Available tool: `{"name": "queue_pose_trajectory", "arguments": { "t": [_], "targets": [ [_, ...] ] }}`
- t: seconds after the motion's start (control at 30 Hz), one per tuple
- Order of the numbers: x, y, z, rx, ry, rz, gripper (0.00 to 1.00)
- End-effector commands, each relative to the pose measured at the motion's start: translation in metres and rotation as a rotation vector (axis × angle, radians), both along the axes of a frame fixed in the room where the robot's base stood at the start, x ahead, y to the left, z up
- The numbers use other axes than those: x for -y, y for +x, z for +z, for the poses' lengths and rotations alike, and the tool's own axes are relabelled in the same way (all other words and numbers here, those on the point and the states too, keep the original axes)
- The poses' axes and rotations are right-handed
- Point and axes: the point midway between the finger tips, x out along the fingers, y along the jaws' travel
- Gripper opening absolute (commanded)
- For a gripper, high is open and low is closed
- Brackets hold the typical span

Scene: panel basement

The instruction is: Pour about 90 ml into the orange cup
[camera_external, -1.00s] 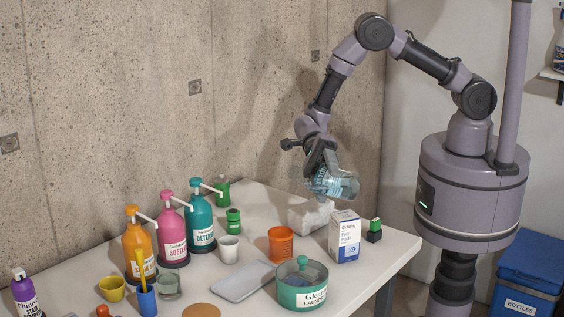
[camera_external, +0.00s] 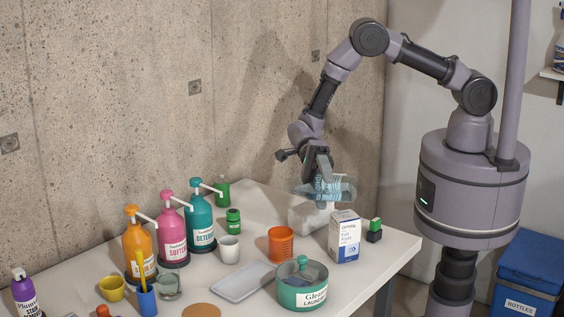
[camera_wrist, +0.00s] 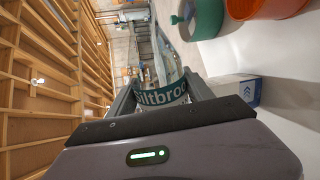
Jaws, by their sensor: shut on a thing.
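My gripper (camera_external: 323,178) is shut on a clear bottle (camera_external: 346,188) with a teal label. The bottle lies about level in the air, above a pale block on the table and behind and to the right of the orange cup (camera_external: 281,246). In the wrist view the bottle (camera_wrist: 160,88) sits between my fingers, its label partly readable. The orange cup stands upright on the table; part of it shows at the top right of the wrist view (camera_wrist: 262,8). I cannot tell the liquid level in the bottle or in the cup.
A white box (camera_external: 344,240) stands right of the cup, and a teal lidded tin (camera_external: 302,288) in front. A grey tray (camera_external: 241,282) and a white cup (camera_external: 229,250) are to its left. Pump bottles (camera_external: 172,235) stand farther left. A pale block (camera_external: 308,217) is below the bottle.

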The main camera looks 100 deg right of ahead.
Motion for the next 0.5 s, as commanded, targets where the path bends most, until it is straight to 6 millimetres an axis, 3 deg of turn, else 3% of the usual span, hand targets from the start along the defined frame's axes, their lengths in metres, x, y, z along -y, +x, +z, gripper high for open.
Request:
{"name": "queue_pose_trajectory", "arguments": {
  "t": [0.5],
  "targets": [
    [-0.0001,0.0003,0.0002,-0.045,-0.004,0.0,0.07]
  ]
}}
